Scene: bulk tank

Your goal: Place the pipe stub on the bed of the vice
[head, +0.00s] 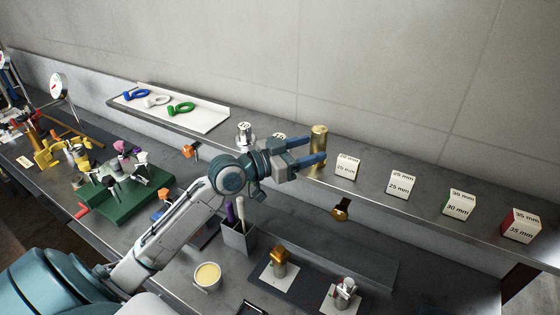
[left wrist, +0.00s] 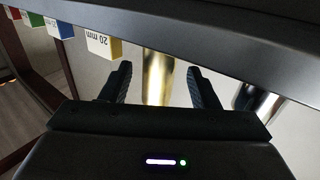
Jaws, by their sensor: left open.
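A brass cylinder (head: 319,135), which looks like the pipe stub, stands upright on the raised shelf. It also shows in the left wrist view (left wrist: 157,78), between the two fingers. My left gripper (head: 325,148) is open, its fingers reaching along the shelf to the cylinder. Gaps show on both sides of the cylinder in the left wrist view, so it is not clamped. A small yellow device (head: 45,157) on the bench at the far left may be the vice; its bed is too small to make out. My right gripper is not in view.
A metal fitting (head: 245,133) stands left of the cylinder. A green stand (head: 125,195) with several fittings, a pen holder (head: 238,238) and a cup (head: 207,276) occupy the bench below.

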